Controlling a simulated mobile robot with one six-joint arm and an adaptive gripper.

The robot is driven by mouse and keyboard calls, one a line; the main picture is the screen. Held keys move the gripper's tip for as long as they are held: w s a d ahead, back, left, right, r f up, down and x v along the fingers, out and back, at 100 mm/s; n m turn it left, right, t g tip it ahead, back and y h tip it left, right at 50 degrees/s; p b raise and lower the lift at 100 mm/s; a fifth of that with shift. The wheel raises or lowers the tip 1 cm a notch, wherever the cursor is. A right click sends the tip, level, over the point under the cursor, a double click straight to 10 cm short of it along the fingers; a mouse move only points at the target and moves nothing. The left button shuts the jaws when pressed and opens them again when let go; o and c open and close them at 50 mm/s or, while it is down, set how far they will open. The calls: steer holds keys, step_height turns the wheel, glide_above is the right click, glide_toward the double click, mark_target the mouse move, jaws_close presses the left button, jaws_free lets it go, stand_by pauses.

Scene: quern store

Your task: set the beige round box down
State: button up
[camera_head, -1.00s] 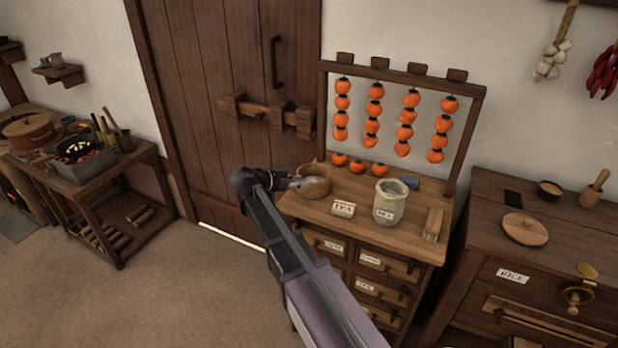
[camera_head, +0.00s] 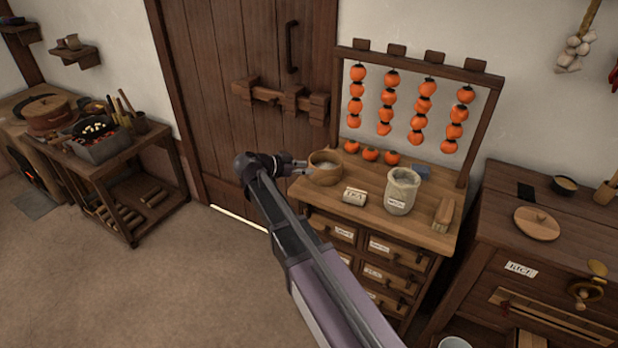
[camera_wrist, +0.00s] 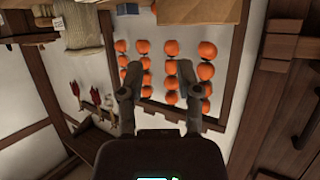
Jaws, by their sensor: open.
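The beige round box (camera_head: 326,172) is an open, round wooden tub, upright on the left end of the top of the drawer cabinet (camera_head: 420,222). My gripper (camera_head: 302,166) is just left of the box, at about rim height, and its fingers point toward it. It looks empty; whether a fingertip touches the box is too small to tell. In the wrist view my gripper (camera_wrist: 158,72) has its two fingers apart with nothing between them. A tan surface at the top edge there may be the box, cut off by the frame.
Beside the box are a labelled packet (camera_head: 355,195), a cloth-like jar (camera_head: 402,192) and loose persimmons (camera_head: 371,155). Strings of persimmons hang from a rack (camera_head: 420,68) behind. A brush-like block (camera_head: 444,213) lies at the right. A barred door (camera_head: 240,90) stands behind my gripper.

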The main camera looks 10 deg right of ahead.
steer(key=s+d+f+n+g+y, duration=0.1)
steer(key=s+d+f+n, duration=0.1)
steer(key=s, duration=0.1)
steer(key=s+d+f+n+g+y, duration=0.1)
steer(key=s+d+f+n+y, duration=0.1)
steer(key=s+d+f, duration=0.1)
steer(key=s+d+f+n+g+y, duration=0.1)
steer(key=s+d+f+y, duration=0.1)
steer(key=s+d, duration=0.1)
steer(key=shift+s+f+n+g, duration=0.3)
steer(key=shift+s+n, duration=0.1)
steer(key=shift+s, duration=0.3)
steer(key=s+f+n+g+y, duration=0.1)
steer(key=s+f+n+y, duration=0.2)
steer(key=s+n+y, duration=0.4)
steer(key=s, duration=0.4)
steer(key=shift+s+d+f+n+g, duration=0.25)
steer(key=shift+s+f+n+g, duration=0.05)
steer(key=shift+s+f, duration=0.1)
